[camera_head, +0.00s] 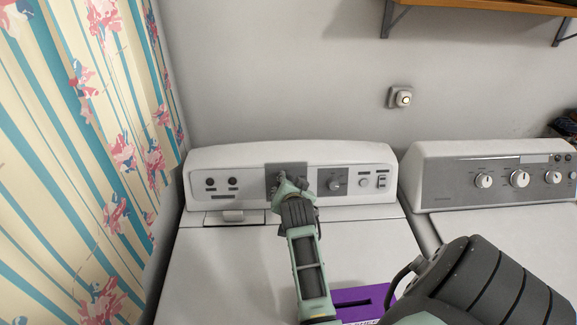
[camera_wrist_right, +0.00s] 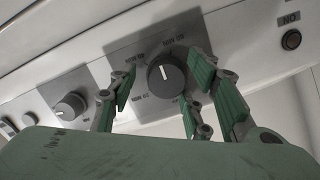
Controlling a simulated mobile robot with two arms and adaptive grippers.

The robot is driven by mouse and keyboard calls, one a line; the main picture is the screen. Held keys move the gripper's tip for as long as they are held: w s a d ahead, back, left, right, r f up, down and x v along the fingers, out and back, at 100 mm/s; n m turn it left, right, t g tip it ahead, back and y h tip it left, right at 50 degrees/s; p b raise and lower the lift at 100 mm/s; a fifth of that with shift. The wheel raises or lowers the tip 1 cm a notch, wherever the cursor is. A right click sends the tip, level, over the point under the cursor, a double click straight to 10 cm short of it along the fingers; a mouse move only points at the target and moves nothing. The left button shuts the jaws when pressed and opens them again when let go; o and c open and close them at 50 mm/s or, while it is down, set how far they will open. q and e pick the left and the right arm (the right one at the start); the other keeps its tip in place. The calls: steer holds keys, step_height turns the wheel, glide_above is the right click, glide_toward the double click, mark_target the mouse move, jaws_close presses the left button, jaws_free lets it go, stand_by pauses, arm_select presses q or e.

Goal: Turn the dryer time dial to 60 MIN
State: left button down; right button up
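The time dial (camera_wrist_right: 166,77) is a dark round knob with a pale pointer mark, on a grey panel of the left machine's console (camera_head: 346,154). My right gripper (camera_head: 289,182) is at this panel and hides the dial in the head view. In the right wrist view its green-padded fingers (camera_wrist_right: 160,88) are spread, one left of the dial and two right of it. The right pads are close to the knob; I cannot tell whether they touch. My left gripper is in neither view.
A second knob (camera_head: 335,183) sits right of the gripper, with a rocker switch (camera_head: 382,181) beyond it. A purple box (camera_head: 362,302) lies on the machine's top near my forearm. Another machine (camera_head: 497,178) stands at right. A shelf (camera_head: 500,8) hangs above.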

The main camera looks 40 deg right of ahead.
steer(key=shift+r, duration=0.15)
stand_by(0.3)
step_height(320, 180, up, 10)
stand_by(0.4)
